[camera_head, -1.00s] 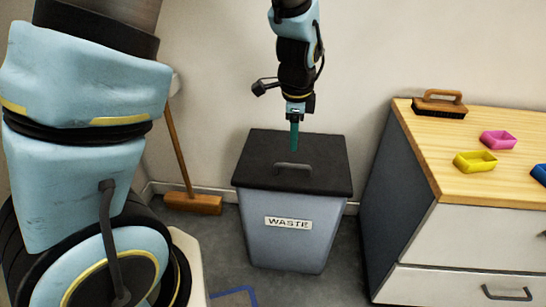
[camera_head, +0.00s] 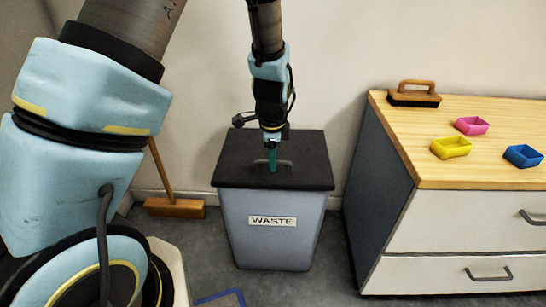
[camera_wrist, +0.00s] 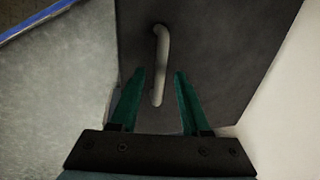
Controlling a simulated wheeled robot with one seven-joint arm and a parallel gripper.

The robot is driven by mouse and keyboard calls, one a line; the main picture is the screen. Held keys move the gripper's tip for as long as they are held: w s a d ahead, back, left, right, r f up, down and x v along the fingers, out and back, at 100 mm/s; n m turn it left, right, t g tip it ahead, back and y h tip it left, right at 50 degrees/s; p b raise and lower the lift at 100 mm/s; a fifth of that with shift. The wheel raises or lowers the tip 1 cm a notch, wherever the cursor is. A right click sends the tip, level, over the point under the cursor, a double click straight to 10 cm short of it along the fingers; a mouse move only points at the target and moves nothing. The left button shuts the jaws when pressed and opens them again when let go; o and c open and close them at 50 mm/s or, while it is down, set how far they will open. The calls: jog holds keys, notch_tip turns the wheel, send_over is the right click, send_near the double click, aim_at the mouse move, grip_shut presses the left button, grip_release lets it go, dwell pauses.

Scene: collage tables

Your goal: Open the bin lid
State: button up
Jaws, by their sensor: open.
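The waste bin (camera_head: 272,245) is a grey-blue box with a "WASTE" label on its front. Its black lid (camera_head: 308,160) lies flat and closed on top. A grey bar handle (camera_head: 287,164) sits on the lid. My gripper (camera_head: 272,170) points down at the handle from above, with teal fingers. In the wrist view the open fingers (camera_wrist: 159,90) stand on either side of the handle (camera_wrist: 160,58), whose lower end reaches between them. The lid (camera_wrist: 215,50) fills the middle of that view. I cannot tell whether the fingers touch the lid.
A wooden-topped cabinet (camera_head: 400,150) stands right of the bin, with a brush (camera_head: 414,97) and pink (camera_head: 471,125), yellow (camera_head: 451,147) and blue (camera_head: 523,156) trays on it. A broom (camera_head: 174,208) leans left of the bin. The wall is close behind.

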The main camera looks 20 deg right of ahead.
grip_shut()
dwell(1.3)
